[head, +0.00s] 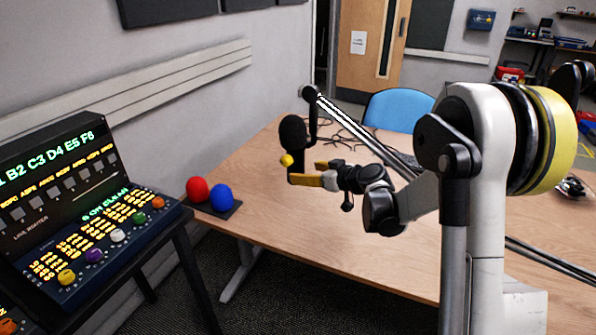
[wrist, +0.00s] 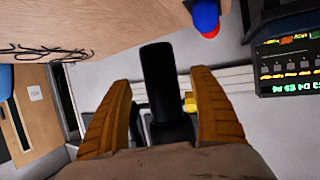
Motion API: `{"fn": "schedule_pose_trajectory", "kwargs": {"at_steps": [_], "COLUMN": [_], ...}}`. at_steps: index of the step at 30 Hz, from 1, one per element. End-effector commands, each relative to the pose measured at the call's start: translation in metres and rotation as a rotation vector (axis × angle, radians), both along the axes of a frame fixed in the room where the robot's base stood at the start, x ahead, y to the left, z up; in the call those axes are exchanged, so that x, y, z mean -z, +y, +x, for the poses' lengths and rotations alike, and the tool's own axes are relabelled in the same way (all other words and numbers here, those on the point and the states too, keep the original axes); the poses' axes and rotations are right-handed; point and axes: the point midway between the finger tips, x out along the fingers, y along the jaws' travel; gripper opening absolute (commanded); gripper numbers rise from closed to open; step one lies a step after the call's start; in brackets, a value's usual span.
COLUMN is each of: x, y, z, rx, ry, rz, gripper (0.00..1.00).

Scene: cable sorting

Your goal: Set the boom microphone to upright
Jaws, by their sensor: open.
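The boom microphone (head: 293,133) has a round black foam head above a dark body, and looks close to upright in the head view. It hangs beside the boom arm (head: 352,127), below the arm's raised end joint. A yellow knob (head: 286,160) sticks out at its side. My gripper (head: 306,172) is level with the lower body. In the wrist view the black microphone body (wrist: 158,75) lies between the two spread orange fingers (wrist: 162,82), with gaps on both sides. The yellow knob (wrist: 190,103) is close to the right finger. The fingers are open, and the body's lower end is partly hidden.
The wooden table (head: 275,222) is mostly clear in front. Red (head: 197,189) and blue (head: 221,197) balls stand on a dark pad at its left corner. A control console (head: 95,240) stands left. Cables (head: 345,138) lie at the back, near a blue chair (head: 397,108).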

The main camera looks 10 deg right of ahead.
Motion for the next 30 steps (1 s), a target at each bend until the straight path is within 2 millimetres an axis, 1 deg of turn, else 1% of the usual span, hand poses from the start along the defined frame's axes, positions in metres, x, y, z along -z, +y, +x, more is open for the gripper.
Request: {"fn": "schedule_pose_trajectory", "kwargs": {"at_steps": [1, 3, 6, 9, 13, 20, 23, 26, 29, 30], "x": [-0.005, -0.01, -0.016, -0.02, -0.023, -0.023, -0.024, -0.032, -0.045, -0.05], "y": [-0.007, -0.013, -0.021, -0.026, -0.028, -0.028, -0.027, -0.019, -0.003, 0.003], "z": [-0.01, -0.022, -0.036, -0.045, -0.05, -0.051, -0.053, -0.064, -0.089, -0.103], "rx": [0.004, 0.002, 0.003, 0.001, 0.0, 0.0, 0.0, 0.004, 0.015, 0.023], "ry": [0.0, -0.001, 0.0, 0.0, -0.001, -0.001, 0.006, 0.041, 0.116, 0.154], "rz": [0.001, 0.001, 0.0, 0.0, 0.0, 0.0, 0.0, -0.001, -0.006, -0.011], "gripper": [0.72, 0.72, 0.72, 0.72, 0.72, 0.72, 0.72, 0.72, 0.72, 0.72]}}
